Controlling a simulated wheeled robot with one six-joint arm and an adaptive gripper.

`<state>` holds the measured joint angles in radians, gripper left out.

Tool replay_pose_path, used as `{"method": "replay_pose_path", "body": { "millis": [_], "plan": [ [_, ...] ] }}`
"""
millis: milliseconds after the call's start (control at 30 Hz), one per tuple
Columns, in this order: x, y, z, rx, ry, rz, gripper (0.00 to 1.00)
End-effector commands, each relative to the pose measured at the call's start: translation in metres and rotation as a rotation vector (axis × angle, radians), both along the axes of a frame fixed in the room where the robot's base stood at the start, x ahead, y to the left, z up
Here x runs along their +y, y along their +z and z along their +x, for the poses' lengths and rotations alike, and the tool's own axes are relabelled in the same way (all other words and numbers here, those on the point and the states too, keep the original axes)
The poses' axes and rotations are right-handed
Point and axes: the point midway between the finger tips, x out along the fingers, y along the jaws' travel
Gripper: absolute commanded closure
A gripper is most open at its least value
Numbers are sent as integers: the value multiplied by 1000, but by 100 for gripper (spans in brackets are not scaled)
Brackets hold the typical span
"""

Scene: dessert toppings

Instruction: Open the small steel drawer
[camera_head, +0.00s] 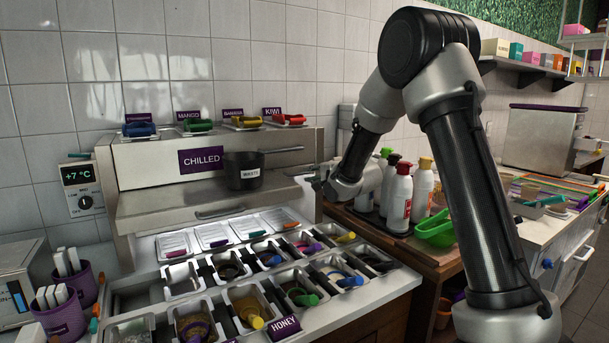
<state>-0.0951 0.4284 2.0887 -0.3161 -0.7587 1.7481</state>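No front is plainly recognisable as the small steel drawer. A steel front with a bar handle (220,212) sits below the CHILLED sign, above the topping pans; I cannot tell whether it is a drawer or a lid. At the far right, a pale cabinet front (571,268) has a bar handle; whether it is a drawer is unclear. My gripper (317,182) is at the right end of the steel topping station, right of the dark pot. It is small and seen edge-on, so its finger opening cannot be told. No held object shows.
A dark pot (243,172) stands on the steel ledge, its handle pointing right. Several filled pans (245,300) lie in front. Purple tubs (62,318) stand at left.

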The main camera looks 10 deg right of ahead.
Motion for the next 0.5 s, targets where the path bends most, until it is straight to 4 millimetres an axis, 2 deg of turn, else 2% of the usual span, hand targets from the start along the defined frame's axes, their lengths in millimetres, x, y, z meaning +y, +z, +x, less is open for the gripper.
{"method": "replay_pose_path", "body": {
  "millis": [500],
  "plan": [
    [21,-16,65,8,-4,12,82]
  ]
}}
